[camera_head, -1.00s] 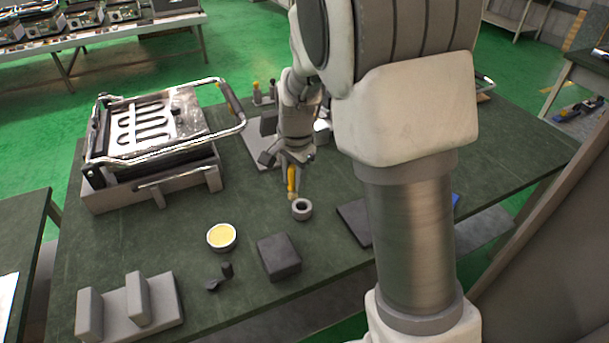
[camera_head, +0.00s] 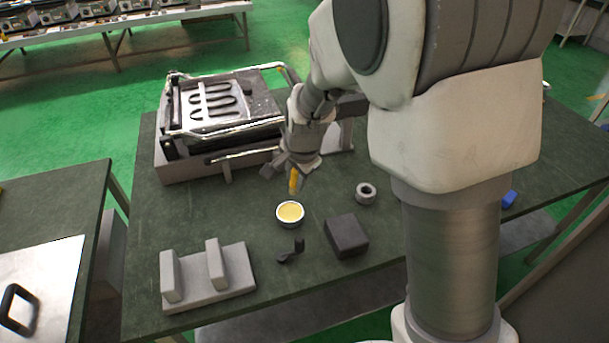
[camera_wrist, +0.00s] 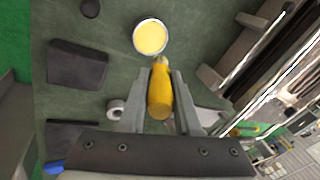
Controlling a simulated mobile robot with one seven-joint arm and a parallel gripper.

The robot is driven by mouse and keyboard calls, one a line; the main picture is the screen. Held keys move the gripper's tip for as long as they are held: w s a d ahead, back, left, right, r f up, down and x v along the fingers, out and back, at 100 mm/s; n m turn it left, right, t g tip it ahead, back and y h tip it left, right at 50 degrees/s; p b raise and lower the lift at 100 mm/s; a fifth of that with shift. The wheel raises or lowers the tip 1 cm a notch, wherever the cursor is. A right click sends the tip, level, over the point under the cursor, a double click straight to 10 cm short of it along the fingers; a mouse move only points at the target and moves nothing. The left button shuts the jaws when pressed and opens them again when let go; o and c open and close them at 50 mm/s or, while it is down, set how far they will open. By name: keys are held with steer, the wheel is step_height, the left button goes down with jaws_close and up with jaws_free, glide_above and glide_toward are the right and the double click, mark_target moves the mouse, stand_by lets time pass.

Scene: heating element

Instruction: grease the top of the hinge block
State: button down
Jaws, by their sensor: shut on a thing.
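My gripper (camera_head: 291,172) is shut on a yellow-handled brush (camera_head: 293,181); the brush also shows between the fingers in the wrist view (camera_wrist: 160,90). The brush points down, just above and behind a round tin of yellow grease (camera_head: 290,213). In the wrist view its tip is near the rim of the tin (camera_wrist: 150,38); I cannot tell whether it touches. A dark block (camera_head: 347,236) lies right of the tin, and a grey base with two uprights (camera_head: 207,277) stands front left. I cannot tell which part is the hinge block.
A press with a heating element (camera_head: 215,105) and metal handles stands behind left of my gripper. A grey ring (camera_head: 366,193) lies right of the tin, and a small dark crank-shaped part (camera_head: 291,251) in front of it. The green tabletop between these is clear.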

steer(key=shift+s+a+f, duration=0.1)
steer(key=shift+s+a, duration=0.1)
steer(key=shift+a, duration=0.4)
step_height(320, 180, down, 6)
steer(key=b, duration=0.5)
steer(key=shift+f+b, duration=0.55)
stand_by(1.7)
steer(key=shift+r, duration=0.1)
step_height(320, 180, up, 7)
steer(key=p, duration=0.6)
steer(key=shift+p, duration=0.35)
stand_by(0.5)
